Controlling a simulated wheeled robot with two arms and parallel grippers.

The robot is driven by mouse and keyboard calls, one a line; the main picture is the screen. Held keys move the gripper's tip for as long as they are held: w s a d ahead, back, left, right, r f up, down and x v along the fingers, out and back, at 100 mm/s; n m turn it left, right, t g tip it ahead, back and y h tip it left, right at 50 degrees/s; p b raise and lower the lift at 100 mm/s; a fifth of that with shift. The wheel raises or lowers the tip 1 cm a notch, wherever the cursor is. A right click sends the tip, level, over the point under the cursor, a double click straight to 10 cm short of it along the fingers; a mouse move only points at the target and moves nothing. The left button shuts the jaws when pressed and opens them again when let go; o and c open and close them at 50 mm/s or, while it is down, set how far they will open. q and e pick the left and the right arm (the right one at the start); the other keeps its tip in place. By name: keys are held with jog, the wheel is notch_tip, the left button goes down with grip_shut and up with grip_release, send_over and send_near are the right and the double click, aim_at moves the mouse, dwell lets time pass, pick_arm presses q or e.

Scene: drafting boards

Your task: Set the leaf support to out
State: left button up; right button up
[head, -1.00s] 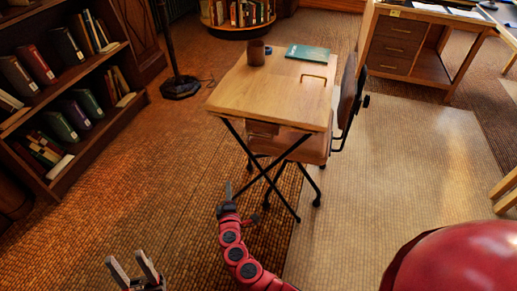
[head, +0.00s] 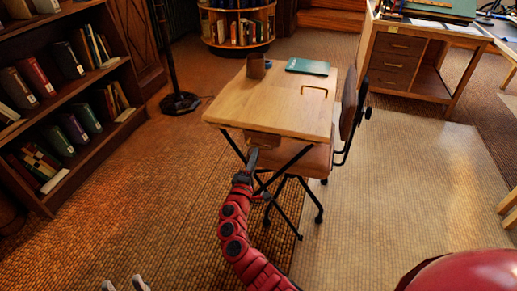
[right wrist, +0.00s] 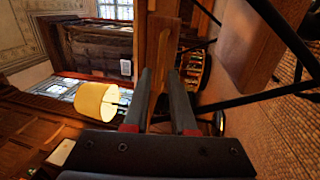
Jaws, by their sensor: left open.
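The small wooden table (head: 270,100) stands on crossed black legs, with a brass-coloured handle on its top. A wooden block (head: 262,140) sits under its near edge; it may be the leaf support, but I cannot tell its position. In the right wrist view a wooden block (right wrist: 262,45) is at upper right, beside dark legs. My right gripper (head: 252,156) is just below the table's near edge, close to the block. Its fingers (right wrist: 161,75) are apart, with a wooden edge behind the gap and no clear grip. My left gripper (head: 124,284) is open and empty at the bottom edge.
A mug (head: 256,66) and a teal book (head: 307,67) are on the table. A chair (head: 350,105) is tucked at its right. A bookcase (head: 60,110) stands left, a lamp stand (head: 178,100) behind. The floor in front is clear.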

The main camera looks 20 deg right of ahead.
jog(key=shift+b+x, duration=0.4)
jog(key=shift+x, duration=2)
grip_shut()
